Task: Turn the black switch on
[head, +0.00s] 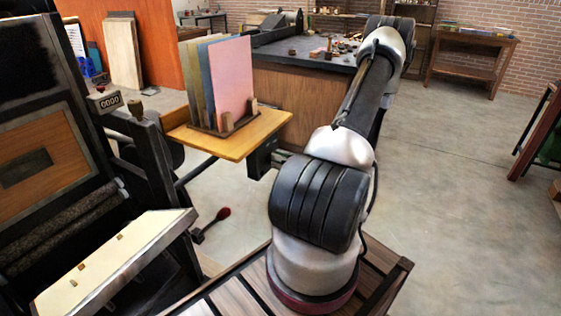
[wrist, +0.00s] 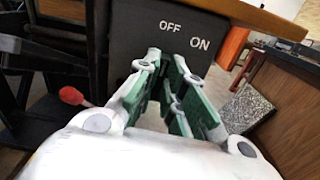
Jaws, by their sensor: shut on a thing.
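The black switch's box (wrist: 125,30) fills the upper middle of the wrist view, with white OFF and ON labels, OFF to the left and ON to the right. In the head view, the box (head: 262,158) hangs under the right edge of a wooden shelf. My gripper (wrist: 168,78) has its green-padded fingers at the face of the box, just below the labels, shut on the black switch. The switch's lever is hidden between the fingers, so I cannot tell which way it points. My gripper is hidden behind my arm in the head view.
The wooden shelf (head: 232,146) holds a rack of coloured boards (head: 235,80) right above the box. A red-knobbed lever (head: 222,214) sticks out low on the left. The press (head: 45,150) stands at the left. Open floor (head: 460,180) lies to the right.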

